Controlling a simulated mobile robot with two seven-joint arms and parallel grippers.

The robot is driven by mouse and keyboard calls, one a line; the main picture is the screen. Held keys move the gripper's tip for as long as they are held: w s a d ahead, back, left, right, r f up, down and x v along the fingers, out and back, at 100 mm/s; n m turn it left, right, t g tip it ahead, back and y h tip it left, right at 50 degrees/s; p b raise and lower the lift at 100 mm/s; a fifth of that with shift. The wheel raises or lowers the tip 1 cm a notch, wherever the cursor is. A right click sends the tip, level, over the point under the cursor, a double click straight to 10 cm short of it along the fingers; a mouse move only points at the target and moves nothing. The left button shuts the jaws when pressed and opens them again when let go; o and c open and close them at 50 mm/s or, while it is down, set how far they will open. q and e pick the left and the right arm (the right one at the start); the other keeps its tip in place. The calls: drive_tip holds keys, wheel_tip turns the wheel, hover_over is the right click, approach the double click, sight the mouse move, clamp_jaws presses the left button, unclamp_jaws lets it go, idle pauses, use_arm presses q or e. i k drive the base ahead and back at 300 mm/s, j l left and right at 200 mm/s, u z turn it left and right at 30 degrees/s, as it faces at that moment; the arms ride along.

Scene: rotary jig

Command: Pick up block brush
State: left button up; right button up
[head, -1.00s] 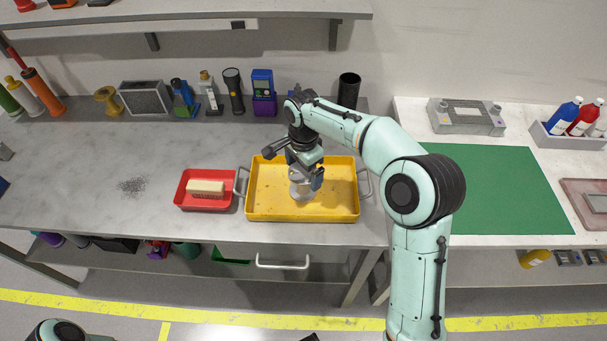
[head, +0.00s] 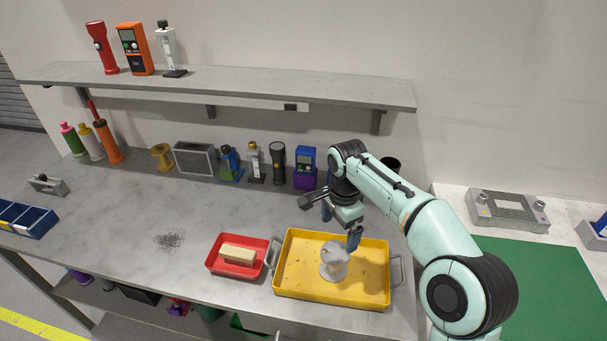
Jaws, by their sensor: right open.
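The block brush, a cream block (head: 238,254), lies in the small red tray (head: 225,268) on the grey bench. My right gripper (head: 335,222) is open above the yellow tray (head: 335,294), to the right of the red tray. A grey-white rounded part (head: 334,263) stands in the yellow tray just below the gripper, apparently free of its fingers. My left gripper is not in view.
Dark filings (head: 170,240) lie on the bench left of the red tray. A row of bottles, a flashlight (head: 277,163) and a purple-blue device (head: 305,168) stands along the back. A shelf (head: 240,82) overhangs the rear.

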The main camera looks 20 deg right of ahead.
sight(234, 255)
drive_tip(key=k, duration=1)
